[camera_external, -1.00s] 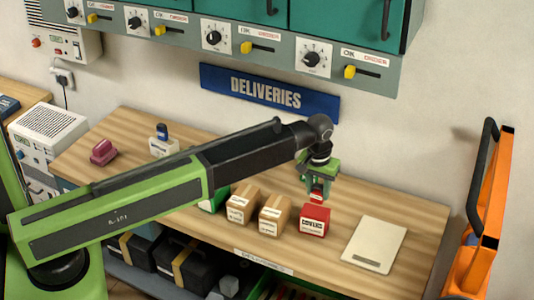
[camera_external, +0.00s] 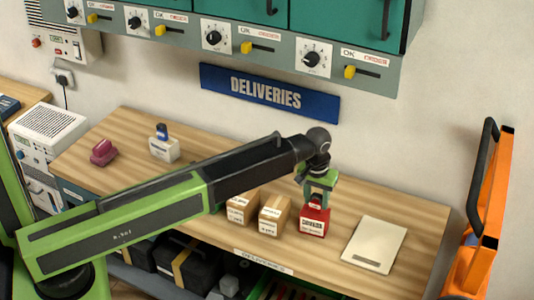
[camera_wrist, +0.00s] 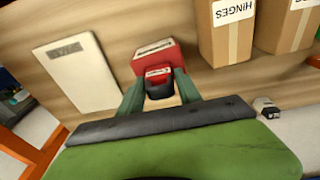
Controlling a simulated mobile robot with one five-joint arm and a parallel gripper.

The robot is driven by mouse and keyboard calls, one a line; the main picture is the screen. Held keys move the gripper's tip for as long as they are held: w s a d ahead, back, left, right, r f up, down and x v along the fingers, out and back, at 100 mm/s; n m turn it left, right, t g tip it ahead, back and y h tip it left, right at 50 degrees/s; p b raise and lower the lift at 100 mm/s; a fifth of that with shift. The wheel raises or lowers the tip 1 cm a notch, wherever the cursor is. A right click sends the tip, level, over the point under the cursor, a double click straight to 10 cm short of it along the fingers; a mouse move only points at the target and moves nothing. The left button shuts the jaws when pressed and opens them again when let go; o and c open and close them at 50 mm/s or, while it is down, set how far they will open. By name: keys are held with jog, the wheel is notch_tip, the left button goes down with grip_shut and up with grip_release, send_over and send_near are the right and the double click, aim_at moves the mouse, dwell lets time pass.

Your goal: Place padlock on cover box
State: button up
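The cover box (camera_external: 313,226) is a small red box with a white label, standing on the wooden counter. In the wrist view it (camera_wrist: 150,57) lies just beyond my fingertips. The padlock (camera_wrist: 158,83) has a dark body and a red, labelled face. My gripper (camera_external: 317,199) points down over the cover box, and its fingers (camera_wrist: 159,87) are shut on the padlock from both sides. The padlock is at the level of the box's top and looks on or very close to it. Whether it touches is hidden.
Two cardboard boxes (camera_external: 273,217) stand left of the cover box. A flat cream panel (camera_external: 374,245) lies to its right. The DELIVERIES sign (camera_external: 269,92) is on the wall behind.

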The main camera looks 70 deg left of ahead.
jog(key=shift+o, duration=1.4)
